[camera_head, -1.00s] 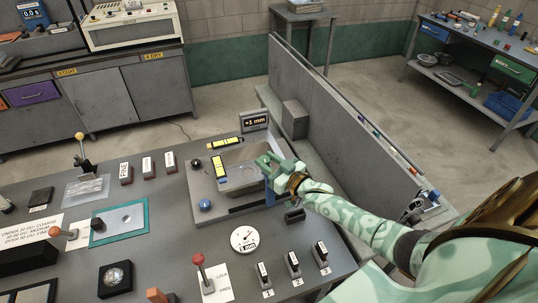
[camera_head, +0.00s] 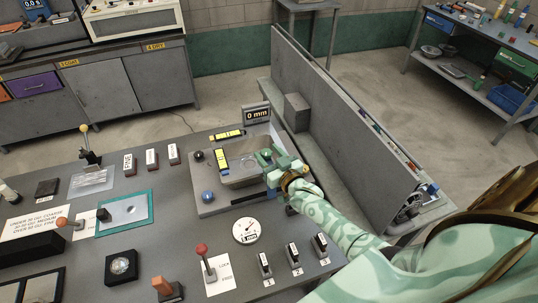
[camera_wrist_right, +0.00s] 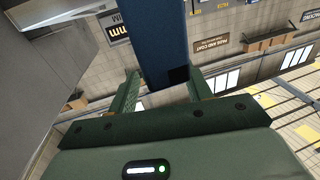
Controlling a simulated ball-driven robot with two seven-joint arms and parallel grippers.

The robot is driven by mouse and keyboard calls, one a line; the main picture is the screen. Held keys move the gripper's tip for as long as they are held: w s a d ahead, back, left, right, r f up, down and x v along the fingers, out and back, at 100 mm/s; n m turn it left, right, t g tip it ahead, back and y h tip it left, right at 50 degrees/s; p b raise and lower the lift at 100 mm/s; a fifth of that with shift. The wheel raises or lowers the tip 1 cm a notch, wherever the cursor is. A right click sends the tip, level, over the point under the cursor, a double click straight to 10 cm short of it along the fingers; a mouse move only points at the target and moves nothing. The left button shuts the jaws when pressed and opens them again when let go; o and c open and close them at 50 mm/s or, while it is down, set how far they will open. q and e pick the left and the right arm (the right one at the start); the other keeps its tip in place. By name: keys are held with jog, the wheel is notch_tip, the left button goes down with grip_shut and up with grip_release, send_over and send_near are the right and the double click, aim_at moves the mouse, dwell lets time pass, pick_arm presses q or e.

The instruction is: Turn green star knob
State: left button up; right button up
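My right gripper (camera_head: 272,167) is at the right side of the grey basin unit (camera_head: 225,200) on the bench. In the right wrist view, a dark blue bar (camera_wrist_right: 163,60) stands between its two green fingers (camera_wrist_right: 163,88). The fingers look close to the bar's sides, but I cannot tell whether they touch it. I cannot pick out the green star knob for sure, as green parts around my gripper blend together. The small display (camera_head: 257,114) behind the basin reads "0 mm". My left gripper is not in view.
Yellow-marked blocks (camera_head: 221,161), a black knob (camera_head: 198,156) and a blue knob (camera_head: 207,197) are on the basin unit. A dial (camera_head: 246,231), a red-topped lever (camera_head: 202,250) and several switches (camera_head: 294,255) stand in front. A grey partition (camera_head: 340,110) rises behind my right arm.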

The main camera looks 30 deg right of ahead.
jog(key=shift+s, duration=0.15)
jog(key=shift+s, duration=0.4)
jog(key=s, duration=1.5)
jog(key=shift+s+a+p, duration=0.15)
jog(key=shift+p, duration=0.15)
